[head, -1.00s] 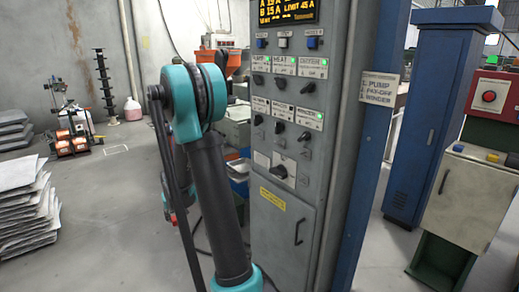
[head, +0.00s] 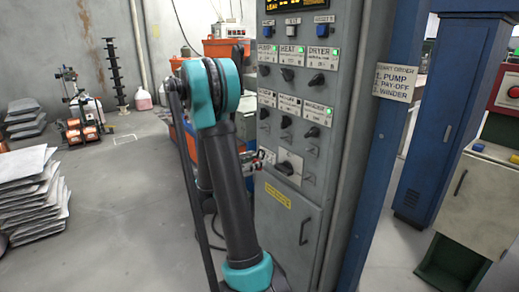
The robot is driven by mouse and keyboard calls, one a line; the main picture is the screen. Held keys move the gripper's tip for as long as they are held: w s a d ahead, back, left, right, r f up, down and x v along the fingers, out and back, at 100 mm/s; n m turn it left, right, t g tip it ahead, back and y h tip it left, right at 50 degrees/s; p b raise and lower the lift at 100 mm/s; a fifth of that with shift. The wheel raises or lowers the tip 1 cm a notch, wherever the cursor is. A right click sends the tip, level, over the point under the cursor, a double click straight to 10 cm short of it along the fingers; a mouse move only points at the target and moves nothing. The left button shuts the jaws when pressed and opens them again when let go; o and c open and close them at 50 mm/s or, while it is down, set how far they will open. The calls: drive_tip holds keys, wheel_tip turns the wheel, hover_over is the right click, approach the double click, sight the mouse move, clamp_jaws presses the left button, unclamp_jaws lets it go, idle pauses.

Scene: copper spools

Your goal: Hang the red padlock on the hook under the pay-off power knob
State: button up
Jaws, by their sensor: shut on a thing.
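The grey control cabinet (head: 290,215) stands just right of my arm. Its panel carries rows of black knobs, and the lower row's left knob (head: 264,114) sits under a small label too blurred to read surely. Small faint fittings show under the lower-row knobs; I cannot make out the hook. My gripper (head: 255,163) is partly hidden behind my arm, at the panel's left edge beside the large bottom knob (head: 285,168). It is shut on the red padlock, of which only a small bit of red (head: 262,155) shows. I cannot tell whether it touches the panel.
A sign listing pump, pay-off and winder (head: 394,82) is on the blue post right of the panel. A tall blue cabinet (head: 440,120) stands farther right. Stacked grey sheets (head: 30,190) lie at the left. The floor between the stack and my arm is clear.

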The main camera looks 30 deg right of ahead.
wheel_tip(320, 180, up, 7)
drive_tip(key=s+g+h, duration=0.1)
drive_tip(key=s+h, duration=0.1)
drive_tip(key=h, duration=0.1)
drive_tip(key=shift+m, duration=0.4)
drive_tip(key=shift+w+d+f, duration=0.1)
drive_tip(key=shift+d+f, duration=0.25)
drive_tip(key=shift+d, duration=1.35)
drive_tip(key=shift+d+f, duration=0.35)
drive_tip(key=shift+d, duration=1.3)
drive_tip(key=shift+w+d+f, duration=0.1)
drive_tip(key=shift+d+f, duration=0.25)
drive_tip(key=shift+d, duration=1.35)
drive_tip(key=o, duration=1.3)
